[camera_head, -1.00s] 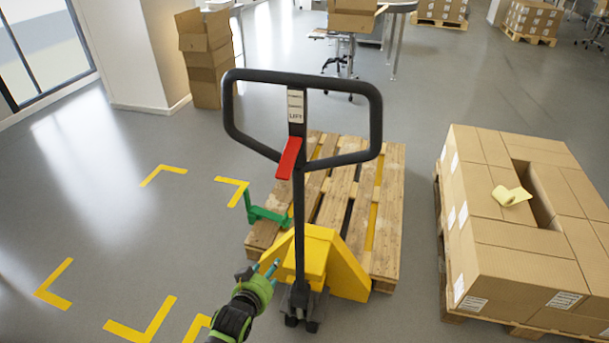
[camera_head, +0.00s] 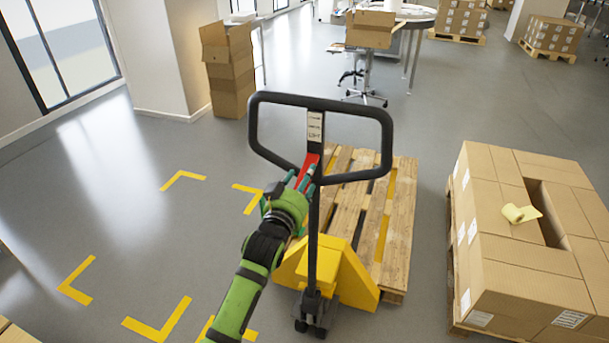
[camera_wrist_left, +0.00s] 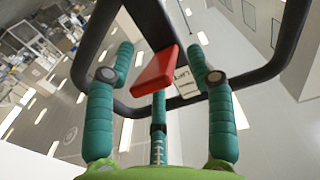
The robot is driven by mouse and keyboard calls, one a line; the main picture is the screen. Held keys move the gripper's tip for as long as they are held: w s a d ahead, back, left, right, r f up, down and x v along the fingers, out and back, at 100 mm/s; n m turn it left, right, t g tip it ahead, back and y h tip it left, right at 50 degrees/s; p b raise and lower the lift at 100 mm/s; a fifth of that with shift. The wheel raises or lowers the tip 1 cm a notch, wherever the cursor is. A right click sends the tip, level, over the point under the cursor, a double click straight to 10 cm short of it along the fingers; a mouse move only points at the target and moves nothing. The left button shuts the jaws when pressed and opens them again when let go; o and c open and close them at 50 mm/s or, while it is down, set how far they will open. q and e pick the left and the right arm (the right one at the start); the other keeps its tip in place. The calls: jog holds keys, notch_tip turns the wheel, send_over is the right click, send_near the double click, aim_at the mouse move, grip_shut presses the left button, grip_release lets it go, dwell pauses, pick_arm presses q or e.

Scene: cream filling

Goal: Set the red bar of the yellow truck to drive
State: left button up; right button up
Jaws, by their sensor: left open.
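The yellow truck (camera_head: 340,275) stands at the near end of a wooden pallet, with its black looped handle (camera_head: 385,140) upright. In the left wrist view, the red bar (camera_wrist_left: 157,70) lies between the open fingers of my left gripper (camera_wrist_left: 160,72), with visible gaps to both. A label (camera_head: 315,125) is on the stem above the bar. My right gripper is not in view.
The wooden pallet (camera_head: 399,215) lies behind the truck. A pallet of stacked cartons (camera_head: 520,275) stands to the right. Yellow corner marks (camera_head: 158,325) are on the floor at left, with open floor around them. Open cartons (camera_head: 230,75) stand farther back.

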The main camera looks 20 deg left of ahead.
pick_arm(q)
jog(key=shift+w, duration=0.5)
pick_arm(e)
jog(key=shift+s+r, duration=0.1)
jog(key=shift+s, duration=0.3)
